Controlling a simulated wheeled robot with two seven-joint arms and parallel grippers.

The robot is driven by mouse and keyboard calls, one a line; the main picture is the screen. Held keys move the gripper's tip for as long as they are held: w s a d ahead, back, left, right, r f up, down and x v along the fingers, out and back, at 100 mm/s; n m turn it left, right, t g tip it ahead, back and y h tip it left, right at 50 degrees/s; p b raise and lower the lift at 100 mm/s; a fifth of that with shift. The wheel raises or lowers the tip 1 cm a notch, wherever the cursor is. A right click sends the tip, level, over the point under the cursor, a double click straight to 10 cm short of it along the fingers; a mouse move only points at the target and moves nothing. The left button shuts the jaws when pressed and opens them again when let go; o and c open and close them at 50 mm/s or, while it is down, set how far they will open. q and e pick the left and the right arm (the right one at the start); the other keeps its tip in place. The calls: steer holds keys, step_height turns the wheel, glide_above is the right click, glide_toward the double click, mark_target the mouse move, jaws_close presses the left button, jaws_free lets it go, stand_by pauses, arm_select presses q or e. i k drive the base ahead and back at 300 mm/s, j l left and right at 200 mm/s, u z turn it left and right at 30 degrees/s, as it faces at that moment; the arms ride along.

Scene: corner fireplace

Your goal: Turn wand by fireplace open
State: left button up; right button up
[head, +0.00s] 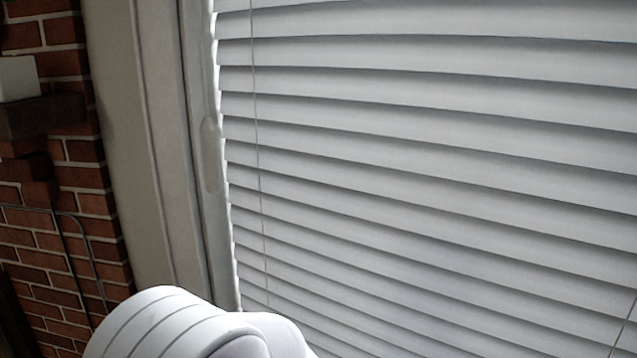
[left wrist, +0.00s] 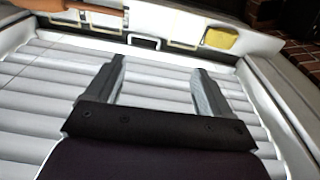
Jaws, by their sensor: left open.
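The closed-looking white slatted blind (head: 430,150) fills most of the head view. I cannot make out the wand in that view. My left gripper is not visible in the head view. My right gripper is in neither view.
A brick fireplace wall (head: 70,150) with a dark ledge (head: 40,115) and a white block (head: 17,78) stands at the left. The pale window frame (head: 150,150) separates it from the blind. A thin cord (head: 258,150) runs down the slats.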

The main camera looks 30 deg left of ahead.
mark_target(208, 130)
steer(key=k+l+u, duration=0.1)
steer(key=u, duration=1)
steer(key=i+u, duration=0.1)
steer(key=u, duration=0.45)
